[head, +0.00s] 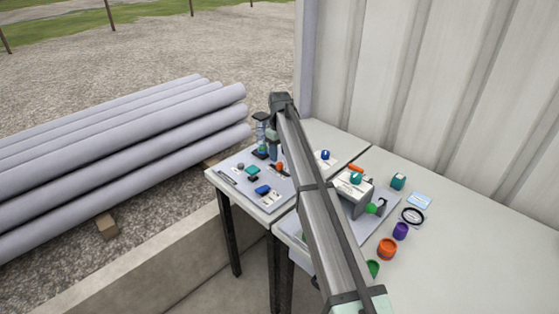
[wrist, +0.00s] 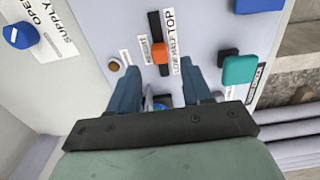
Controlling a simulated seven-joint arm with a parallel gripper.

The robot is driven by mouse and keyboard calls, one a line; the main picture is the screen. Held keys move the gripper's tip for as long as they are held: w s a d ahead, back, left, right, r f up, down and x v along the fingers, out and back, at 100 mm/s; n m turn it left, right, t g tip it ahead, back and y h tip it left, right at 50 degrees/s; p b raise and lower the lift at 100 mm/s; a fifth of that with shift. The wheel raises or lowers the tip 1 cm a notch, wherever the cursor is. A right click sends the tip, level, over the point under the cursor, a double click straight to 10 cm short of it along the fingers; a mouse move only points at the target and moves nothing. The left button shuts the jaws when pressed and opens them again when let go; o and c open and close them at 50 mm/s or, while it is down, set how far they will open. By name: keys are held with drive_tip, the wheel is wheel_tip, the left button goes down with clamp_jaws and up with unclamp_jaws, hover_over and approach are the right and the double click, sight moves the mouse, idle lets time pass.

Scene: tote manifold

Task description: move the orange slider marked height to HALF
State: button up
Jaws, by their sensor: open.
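The orange slider (wrist: 160,52) sits on a dark upright track on a light grey panel in the wrist view. A white scale label (wrist: 174,42) beside it reads LOW, HALF and TOP. The handle is below the TOP word; I cannot tell its exact mark. A second label (wrist: 144,48) stands on its left, its text too small to read surely. The slider also shows in the head view (head: 280,166), beside my arm. My gripper (wrist: 160,76) is open, its two blue fingers apart just below the slider in the wrist view, with nothing seen between the tips.
A teal block (wrist: 240,69) and blue block (wrist: 258,5) stand right of the track. A brown button (wrist: 114,64) and blue SUPPLY knob (wrist: 20,35) are left. A blue round part (wrist: 162,103) shows between the finger bases. A corrugated wall (head: 440,80) rises behind the table.

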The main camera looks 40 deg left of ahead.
sight(279, 164)
wheel_tip(279, 164, up, 9)
idle(0.3)
idle(0.5)
